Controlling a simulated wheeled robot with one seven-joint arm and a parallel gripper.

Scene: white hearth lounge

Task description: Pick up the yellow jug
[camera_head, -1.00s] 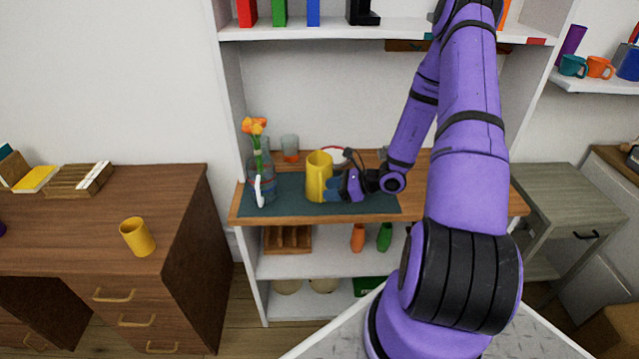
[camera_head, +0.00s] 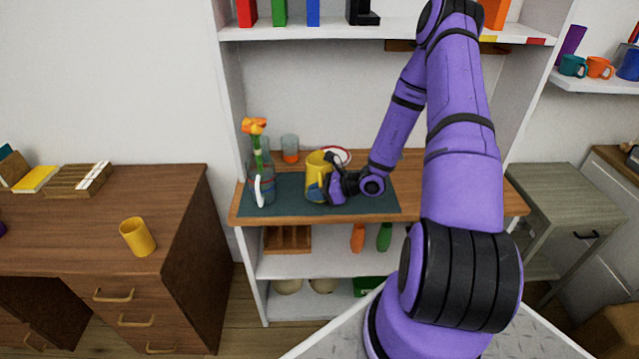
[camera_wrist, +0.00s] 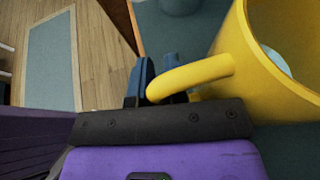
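The yellow jug (camera_head: 317,170) stands upright on the dark mat (camera_head: 290,202) on the wooden shelf top. In the wrist view the jug (camera_wrist: 255,75) fills the right side, its open rim showing a pale patch inside. Its curved handle (camera_wrist: 195,75) points left, toward my gripper. My gripper (camera_wrist: 158,82) is at the handle, with one blue finger outside it and the other passing inside its loop. The fingers are close together with the handle between them. The lower handle is hidden. In the head view my gripper (camera_head: 322,187) covers the jug's right side.
A glass vase (camera_head: 262,185) with orange flowers stands left of the jug. A glass (camera_head: 290,149) and a red-rimmed plate (camera_head: 338,155) are behind it. A yellow mug (camera_head: 137,237) stands on the desk at left. The mat's right end is clear.

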